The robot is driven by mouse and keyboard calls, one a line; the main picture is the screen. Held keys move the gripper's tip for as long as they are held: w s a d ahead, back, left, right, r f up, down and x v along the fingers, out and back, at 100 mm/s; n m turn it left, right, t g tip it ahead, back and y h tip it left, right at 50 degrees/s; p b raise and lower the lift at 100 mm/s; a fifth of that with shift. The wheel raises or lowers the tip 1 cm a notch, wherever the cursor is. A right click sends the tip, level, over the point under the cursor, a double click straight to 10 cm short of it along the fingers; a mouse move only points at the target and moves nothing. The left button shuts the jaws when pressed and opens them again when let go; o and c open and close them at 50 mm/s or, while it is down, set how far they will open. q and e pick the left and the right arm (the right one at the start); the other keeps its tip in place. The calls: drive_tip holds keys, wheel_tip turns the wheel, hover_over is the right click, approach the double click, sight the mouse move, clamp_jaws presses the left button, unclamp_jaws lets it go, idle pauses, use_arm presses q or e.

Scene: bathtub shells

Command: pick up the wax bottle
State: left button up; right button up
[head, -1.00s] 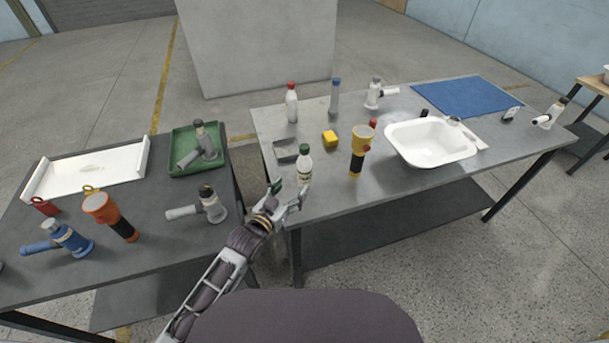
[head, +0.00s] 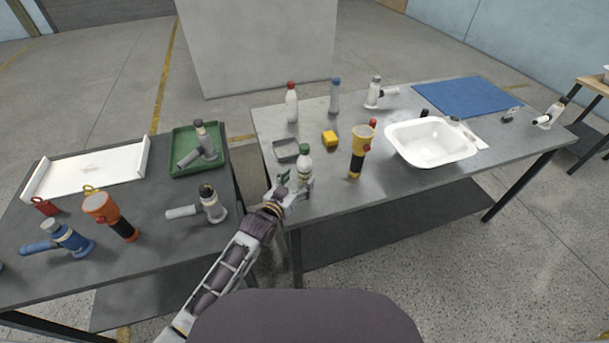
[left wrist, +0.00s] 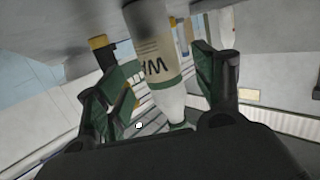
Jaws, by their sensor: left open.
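In the left wrist view the open fingers of the left gripper (left wrist: 165,85) lie on either side of the bottle, with gaps between. The bottle's lower part is partly hidden by the gripper in the head view. My right gripper is not in view.
A grey tray (head: 286,149) is close behind the bottle's left. A yellow block (head: 330,138) and a yellow flashlight (head: 361,152) stand to its right. A red-capped bottle (head: 291,104) and a blue-capped bottle (head: 335,97) are farther back. A white basin (head: 398,137) is farther right.

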sight(302, 152)
use_arm(q)
drive_tip(key=shift+r+x, duration=0.1)
drive_tip(key=shift+x, duration=0.6)
drive_tip(key=shift+r+x, duration=0.15)
drive_tip(key=shift+x, duration=1.8)
drive_tip(key=c, duration=1.2)
drive_tip(key=shift+r, duration=0.1)
drive_tip(key=shift+r, duration=4.95)
